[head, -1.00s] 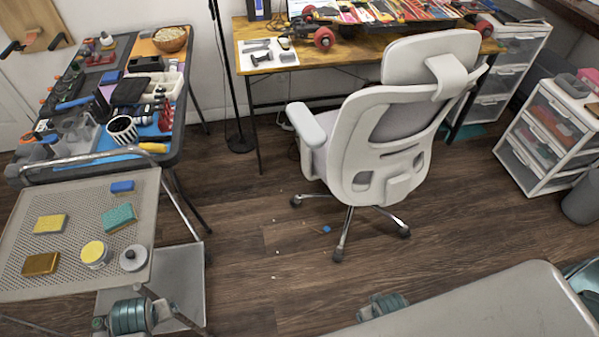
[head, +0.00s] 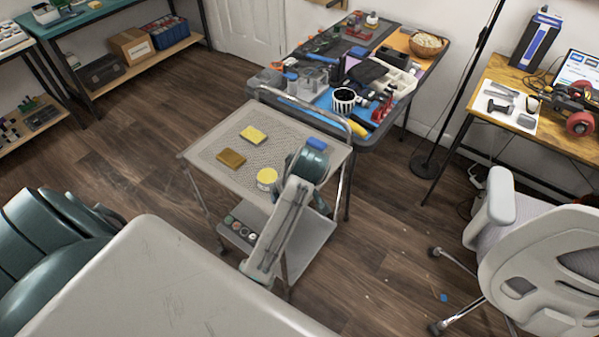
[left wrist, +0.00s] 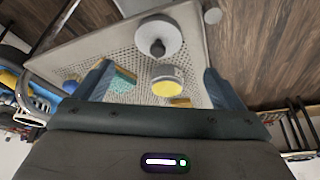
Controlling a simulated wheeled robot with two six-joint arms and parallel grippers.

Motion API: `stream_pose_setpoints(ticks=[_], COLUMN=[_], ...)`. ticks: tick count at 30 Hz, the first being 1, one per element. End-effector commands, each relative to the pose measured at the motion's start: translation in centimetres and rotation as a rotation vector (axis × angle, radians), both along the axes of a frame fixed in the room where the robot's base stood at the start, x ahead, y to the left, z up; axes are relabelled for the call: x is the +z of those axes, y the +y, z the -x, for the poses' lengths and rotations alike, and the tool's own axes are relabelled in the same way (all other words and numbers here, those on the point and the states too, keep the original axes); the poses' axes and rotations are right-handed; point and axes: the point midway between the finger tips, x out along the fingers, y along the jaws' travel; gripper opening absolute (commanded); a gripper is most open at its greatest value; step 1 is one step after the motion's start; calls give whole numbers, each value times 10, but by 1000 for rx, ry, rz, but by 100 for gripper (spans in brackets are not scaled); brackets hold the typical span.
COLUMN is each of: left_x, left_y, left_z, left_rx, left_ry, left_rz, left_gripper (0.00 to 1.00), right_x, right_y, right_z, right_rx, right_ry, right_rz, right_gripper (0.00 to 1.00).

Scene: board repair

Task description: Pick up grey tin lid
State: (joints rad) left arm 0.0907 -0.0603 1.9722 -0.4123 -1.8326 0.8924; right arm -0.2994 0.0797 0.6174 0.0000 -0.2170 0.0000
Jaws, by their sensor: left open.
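The grey tin lid (left wrist: 158,38) is a round grey disc with a darker knob in its middle. In the left wrist view it sits on the perforated cart top, near the cart's edge. My left gripper (left wrist: 158,67) is open and empty, its fingers apart at either side of the picture. The lid appears beyond the fingertips, roughly centred between them, apart from both. In the head view my left arm reaches over the cart and hides the lid and the gripper. My right gripper is not in view.
A yellow-topped tin (head: 267,179) stands close to the lid; it also shows in the left wrist view (left wrist: 167,86). A cluttered table (head: 372,140) adjoins the cart; a chair (head: 540,265) stands right.

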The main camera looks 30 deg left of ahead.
Motion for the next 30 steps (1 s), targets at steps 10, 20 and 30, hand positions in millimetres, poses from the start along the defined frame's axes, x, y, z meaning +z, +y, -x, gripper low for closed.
stream_pose_setpoints(ticks=[10, 20, 30], left_x=[-35, -77, -82], left_y=[12, 22, 23], left_z=[-7, -16, -17], left_rx=[-2, -4, -3], left_ry=[2, 4, 1], left_rz=[0, -1, 1], left_gripper=[91, 91, 81], right_x=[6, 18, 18], right_y=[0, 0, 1], right_z=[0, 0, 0], right_rx=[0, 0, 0], right_ry=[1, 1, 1], right_rz=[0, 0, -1], right_gripper=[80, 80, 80])
